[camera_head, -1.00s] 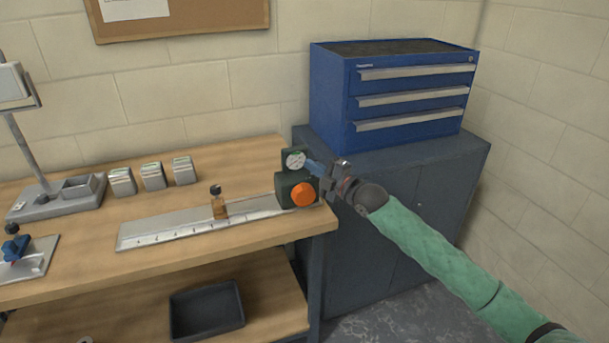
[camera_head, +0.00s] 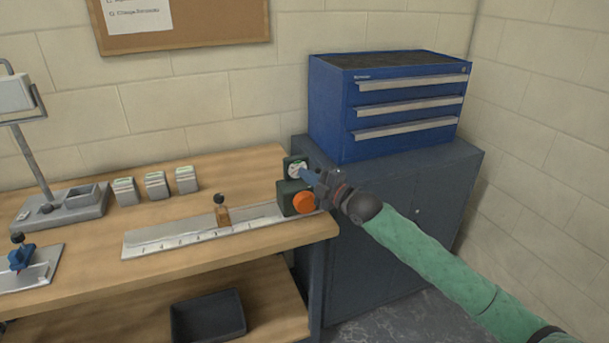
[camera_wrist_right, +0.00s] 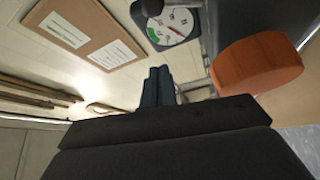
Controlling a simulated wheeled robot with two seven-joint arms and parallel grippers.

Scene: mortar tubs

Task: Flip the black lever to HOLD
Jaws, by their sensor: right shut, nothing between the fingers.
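A dark green device (camera_head: 285,198) stands at the right end of the bench, with a round white dial (camera_head: 297,170) on top and an orange knob (camera_head: 304,203) on its front. The dial (camera_wrist_right: 172,24) and orange knob (camera_wrist_right: 256,64) also show in the right wrist view. I cannot make out a black lever or a HOLD mark; the gripper may hide part of the device. My right gripper (camera_head: 311,178) is shut and empty, its blue fingertips beside the dial; I cannot tell whether they touch it. The fingers (camera_wrist_right: 158,84) show together in the wrist view. My left gripper is not in view.
A metal scale plate (camera_head: 175,242) runs left from the device, with a small amber piece with a black top (camera_head: 222,214) on it. Several grey boxes (camera_head: 155,186) stand behind. A blue drawer cabinet (camera_head: 335,110) is at the back right. The bench front (camera_head: 90,280) is clear.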

